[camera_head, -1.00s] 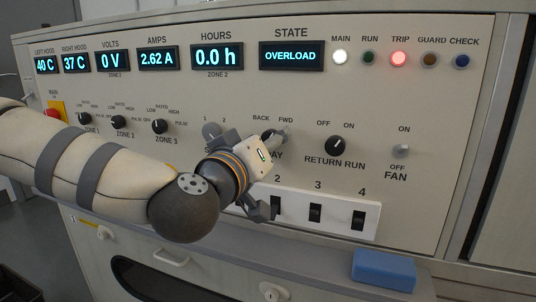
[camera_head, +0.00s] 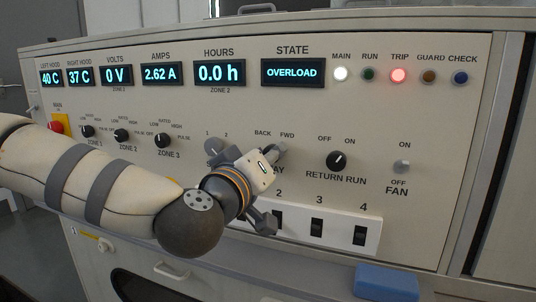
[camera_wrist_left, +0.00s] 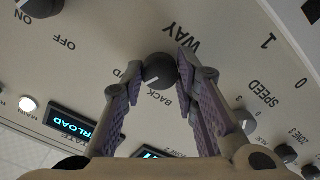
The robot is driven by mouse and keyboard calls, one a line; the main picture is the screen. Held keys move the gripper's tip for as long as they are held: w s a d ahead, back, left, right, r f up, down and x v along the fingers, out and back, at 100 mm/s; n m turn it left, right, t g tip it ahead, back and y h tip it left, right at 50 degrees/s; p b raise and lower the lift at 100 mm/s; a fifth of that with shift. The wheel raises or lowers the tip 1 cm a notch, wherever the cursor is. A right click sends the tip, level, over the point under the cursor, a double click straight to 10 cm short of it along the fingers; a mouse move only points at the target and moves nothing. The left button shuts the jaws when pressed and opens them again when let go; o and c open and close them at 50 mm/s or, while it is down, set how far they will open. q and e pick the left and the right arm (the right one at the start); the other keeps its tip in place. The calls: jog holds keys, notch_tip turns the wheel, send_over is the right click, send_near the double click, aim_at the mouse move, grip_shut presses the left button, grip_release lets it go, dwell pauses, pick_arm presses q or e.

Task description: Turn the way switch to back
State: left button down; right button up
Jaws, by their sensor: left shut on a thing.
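The way switch (camera_wrist_left: 159,71) is a round dark knob on the panel, marked BACK and FWD. In the left wrist view it sits between the two fingertips of my left gripper (camera_wrist_left: 160,66), which is shut on it. Its white pointer line points between the two marks, nearer to BACK. In the head view my left gripper (camera_head: 272,158) is against the panel below the BACK and FWD labels and hides most of the knob and part of the WAY label. My right gripper is not in view.
Close by are the speed knob (camera_head: 215,147), the return run knob (camera_head: 337,160) and a white strip of rocker switches (camera_head: 338,231). The fan toggle (camera_head: 401,167) is farther right. A blue block (camera_head: 386,283) lies on the ledge below. The state display (camera_head: 292,73) reads OVERLOAD and the trip lamp (camera_head: 398,75) glows red.

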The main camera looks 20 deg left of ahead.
pick_arm(q)
jog(key=n+p, duration=0.2)
jog(key=n, duration=0.8)
jog(key=shift+n+p, duration=0.3)
jog(key=shift+p, duration=0.05)
dwell(0.3)
jog(key=c, duration=1.2)
grip_release()
jog(key=shift+c, duration=0.2)
jog(key=s, duration=0.7)
jog(key=shift+s, duration=0.25)
jog(key=shift+a, duration=0.1)
